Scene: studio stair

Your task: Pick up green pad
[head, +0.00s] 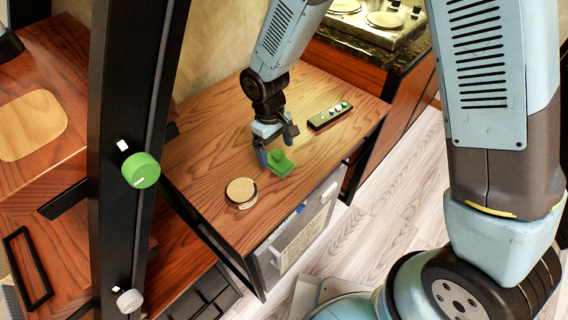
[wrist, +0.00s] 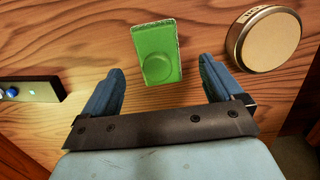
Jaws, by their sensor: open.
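The green pad (head: 281,167) is a small rectangular block with a round raised knob, lying on the wooden table top (head: 205,150). In the wrist view the green pad (wrist: 156,52) lies ahead of my gripper, between the lines of its two fingers, with its knob toward me. My gripper (head: 275,150) is just above and beside the pad in the head view. I cannot tell the exact height of the fingers above the table.
A round tan and gold disc (head: 241,192) lies near the pad, right of it in the wrist view (wrist: 268,40). A black post with a green knob (head: 140,170) stands at the left. A stove (head: 375,28) is behind.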

